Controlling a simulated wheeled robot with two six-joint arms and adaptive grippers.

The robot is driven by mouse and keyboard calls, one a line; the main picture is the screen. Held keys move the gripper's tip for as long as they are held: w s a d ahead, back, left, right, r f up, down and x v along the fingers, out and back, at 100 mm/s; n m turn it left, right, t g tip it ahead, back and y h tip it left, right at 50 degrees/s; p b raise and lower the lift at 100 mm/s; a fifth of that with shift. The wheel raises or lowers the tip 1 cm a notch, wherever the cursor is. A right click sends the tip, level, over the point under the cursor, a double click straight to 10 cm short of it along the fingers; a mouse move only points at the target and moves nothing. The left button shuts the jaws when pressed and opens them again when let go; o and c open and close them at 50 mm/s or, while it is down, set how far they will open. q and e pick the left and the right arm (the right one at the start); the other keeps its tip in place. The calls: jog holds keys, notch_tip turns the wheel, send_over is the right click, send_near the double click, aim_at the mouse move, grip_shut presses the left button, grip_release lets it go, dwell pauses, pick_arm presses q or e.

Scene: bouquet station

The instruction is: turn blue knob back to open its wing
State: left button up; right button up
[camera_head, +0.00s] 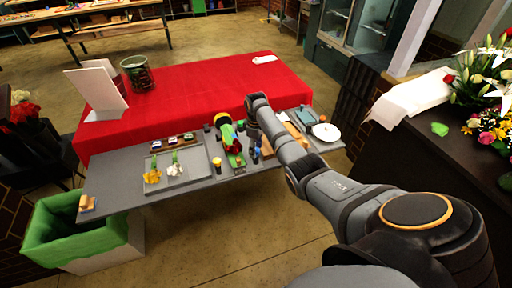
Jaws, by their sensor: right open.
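A small blue spot (257,152), which looks like the blue knob, shows on the grey bench, right of a green and red item. My right arm reaches in from the lower right and bends down over the bench. My right gripper (252,138) is open, small and dark, close above and beside the blue spot. I cannot tell whether it touches it. The wing is too small or hidden behind my arm to make out. My left gripper is not in view.
A yellow-topped post (217,162) and a grey tray (185,183) with yellow and white flowers lie to the left. A white plate (326,132) is at the right. A red-covered table (200,88) stands behind. A green-lined bin (75,235) is at lower left.

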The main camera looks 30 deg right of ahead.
grip_shut()
